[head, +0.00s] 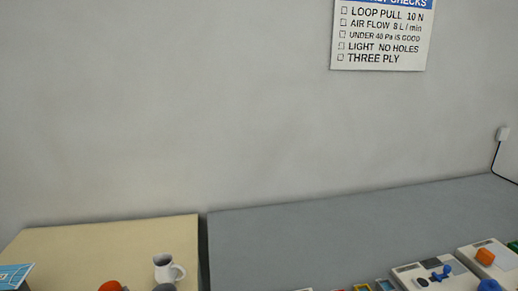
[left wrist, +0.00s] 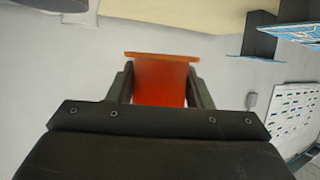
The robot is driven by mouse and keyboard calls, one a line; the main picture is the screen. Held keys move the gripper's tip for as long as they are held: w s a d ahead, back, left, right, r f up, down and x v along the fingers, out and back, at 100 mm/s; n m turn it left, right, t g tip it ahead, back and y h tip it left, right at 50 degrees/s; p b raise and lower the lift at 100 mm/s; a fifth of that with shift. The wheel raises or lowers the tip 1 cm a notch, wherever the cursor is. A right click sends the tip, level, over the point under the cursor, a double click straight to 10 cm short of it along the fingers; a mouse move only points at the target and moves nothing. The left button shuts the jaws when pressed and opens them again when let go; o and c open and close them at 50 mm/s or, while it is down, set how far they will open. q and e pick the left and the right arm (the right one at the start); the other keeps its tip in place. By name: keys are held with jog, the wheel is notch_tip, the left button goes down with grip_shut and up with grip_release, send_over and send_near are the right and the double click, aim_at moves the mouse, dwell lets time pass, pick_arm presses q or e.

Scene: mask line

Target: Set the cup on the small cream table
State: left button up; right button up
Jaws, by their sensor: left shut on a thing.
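An orange-red cup (left wrist: 160,82) with a wider rim sits between the two dark fingers of my left gripper (left wrist: 160,88) in the left wrist view. The gripper is shut on it. An orange piece (head: 110,286) at the bottom edge of the head view looks like the same cup, mostly cut off. The cream table (head: 95,240) is at the lower left of the head view. A cream surface (left wrist: 175,12) also shows at the top of the left wrist view. My right gripper is not in view.
A blue-and-white item (head: 14,275) is at the left edge. A grey table (head: 330,232) to the right holds devices (head: 424,275). The cream table's back is clear.

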pick_arm(q)
jog(key=shift+w+d+r+b, duration=0.5)
jog(key=shift+d+r+b, duration=0.2)
jog(key=shift+d+b, duration=0.2)
jog(key=d+r+m+t+h+b, duration=0.2)
jog(key=d+r+m+h+b, duration=0.2)
jog(key=d+r+m+h, duration=0.3)
jog(key=d+r+h, duration=0.1)
jog(key=d+r, duration=0.3)
jog(key=d, duration=0.3)
jog(key=shift+w+d+r+t, duration=0.25)
jog(key=shift+d+r+t, duration=0.15)
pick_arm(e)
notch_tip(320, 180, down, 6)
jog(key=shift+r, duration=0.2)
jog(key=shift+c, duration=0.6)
